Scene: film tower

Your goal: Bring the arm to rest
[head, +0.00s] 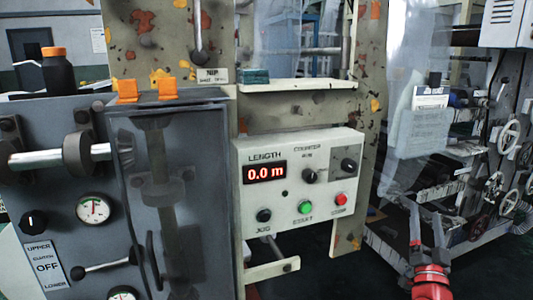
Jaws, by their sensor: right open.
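My right gripper (427,222) is at the lower right of the head view, in front of dark floor. Its two fingers point up and stand apart, with nothing between them. Its wrist is red and black and comes in from the bottom edge. The gripper is to the right of the control box and touches nothing that I can see. My left gripper is not in view.
A control box (271,213) reads 0.0 m and has knobs plus green and red buttons. A grey machine cabinet (55,190) with gauges fills the left. A frame post (357,222) stands beside the box. Machinery with handwheels (508,131) is at the right.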

